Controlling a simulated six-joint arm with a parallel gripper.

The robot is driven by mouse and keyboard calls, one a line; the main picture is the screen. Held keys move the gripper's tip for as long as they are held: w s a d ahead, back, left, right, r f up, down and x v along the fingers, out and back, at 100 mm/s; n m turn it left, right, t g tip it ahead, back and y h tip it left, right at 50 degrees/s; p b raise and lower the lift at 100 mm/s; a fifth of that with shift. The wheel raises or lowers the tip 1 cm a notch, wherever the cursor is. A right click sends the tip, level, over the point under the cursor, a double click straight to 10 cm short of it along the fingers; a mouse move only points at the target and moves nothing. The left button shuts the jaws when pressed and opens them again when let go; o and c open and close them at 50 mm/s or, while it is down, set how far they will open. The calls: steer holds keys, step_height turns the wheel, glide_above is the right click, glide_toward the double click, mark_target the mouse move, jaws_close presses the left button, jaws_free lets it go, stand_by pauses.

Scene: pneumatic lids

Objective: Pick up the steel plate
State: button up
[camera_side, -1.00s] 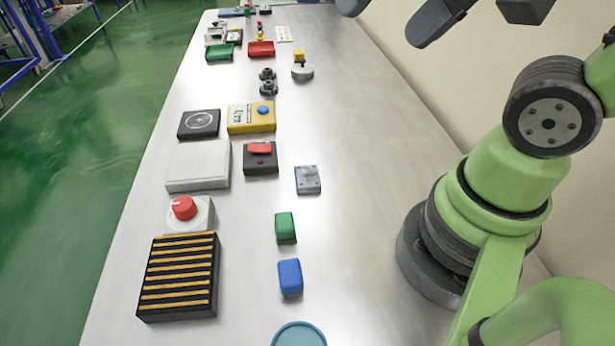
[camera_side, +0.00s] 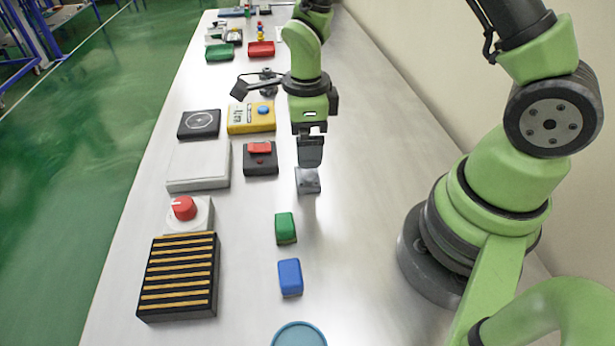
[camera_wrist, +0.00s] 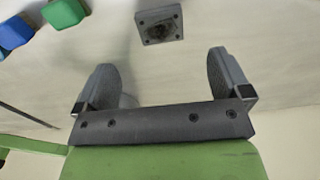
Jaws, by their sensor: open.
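The steel plate (camera_side: 308,186) is a small grey square lying flat on the table in the side view, its upper part hidden behind my gripper. In the wrist view the steel plate (camera_wrist: 159,25) shows whole, with a hole near each corner and a dark centre. My gripper (camera_side: 310,163) points down just above the plate. In the wrist view my gripper (camera_wrist: 162,72) has its two fingers wide apart with nothing between them. The plate lies beyond the fingertips there, roughly centred between them.
A green block (camera_side: 286,228) and a blue block (camera_side: 290,277) stand nearer the camera. A black box with a red switch (camera_side: 260,158) is close to the plate's left, with a white slab (camera_side: 198,165) further left. The table right of the plate is clear.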

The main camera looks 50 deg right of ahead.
mark_target(307, 175)
step_height(307, 175, down, 8)
steer(key=shift+s+f, duration=0.1)
steer(key=shift+f, duration=0.15)
steer(key=c, duration=1.2)
